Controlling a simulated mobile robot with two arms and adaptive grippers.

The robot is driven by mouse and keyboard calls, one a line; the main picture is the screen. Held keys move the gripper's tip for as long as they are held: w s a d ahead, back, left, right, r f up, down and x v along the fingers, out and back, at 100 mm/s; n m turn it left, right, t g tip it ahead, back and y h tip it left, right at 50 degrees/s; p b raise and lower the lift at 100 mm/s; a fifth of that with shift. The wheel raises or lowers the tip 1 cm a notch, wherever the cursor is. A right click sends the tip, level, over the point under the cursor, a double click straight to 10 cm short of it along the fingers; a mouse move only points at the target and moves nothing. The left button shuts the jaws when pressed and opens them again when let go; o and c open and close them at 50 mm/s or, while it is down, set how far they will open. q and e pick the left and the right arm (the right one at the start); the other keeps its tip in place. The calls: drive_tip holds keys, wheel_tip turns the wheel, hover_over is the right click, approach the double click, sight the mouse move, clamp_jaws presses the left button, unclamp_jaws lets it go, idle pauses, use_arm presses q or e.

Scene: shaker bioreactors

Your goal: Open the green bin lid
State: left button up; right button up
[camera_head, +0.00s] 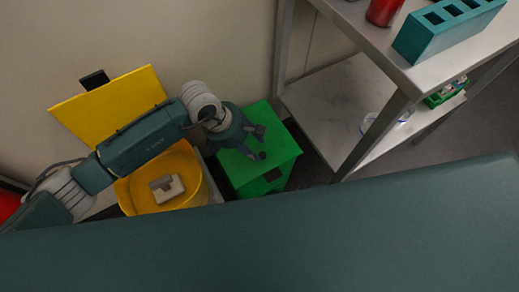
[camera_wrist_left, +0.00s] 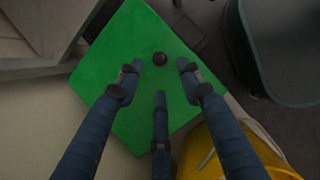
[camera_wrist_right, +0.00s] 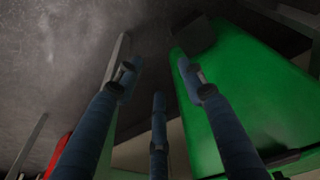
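The green bin (camera_head: 280,182) stands against the wall, beside the yellow bin. Its flat green lid (camera_head: 286,144) looks closed. A small dark round knob (camera_wrist_left: 160,58) is on the lid in the left wrist view. My left gripper (camera_head: 259,144) is over the lid with its fingers spread and nothing between them. In the left wrist view its fingertips (camera_wrist_left: 160,68) are on either side of the knob; contact cannot be told. My right gripper (camera_wrist_right: 156,68) shows only in its own wrist view, fingers apart and empty, near a green surface (camera_wrist_right: 250,80).
A yellow bin (camera_head: 207,185) with its lid (camera_head: 110,108) raised holds a pale object (camera_head: 166,189). A metal shelf table (camera_head: 440,72) stands to the right, with a teal rack (camera_head: 447,32) and a red object (camera_head: 383,12) on top. Its leg is close to the green bin.

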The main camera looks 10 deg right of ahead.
sight(262, 155)
use_arm(q)
drive_tip(key=x, duration=0.5)
drive_tip(key=shift+b, duration=0.4)
drive_tip(key=shift+x, duration=0.75)
use_arm(e)
drive_tip(key=r, duration=0.2)
drive_tip(key=w+r, duration=0.1)
drive_tip(key=r, duration=0.1)
use_arm(q)
drive_tip(key=shift+c, duration=0.2)
clamp_jaws()
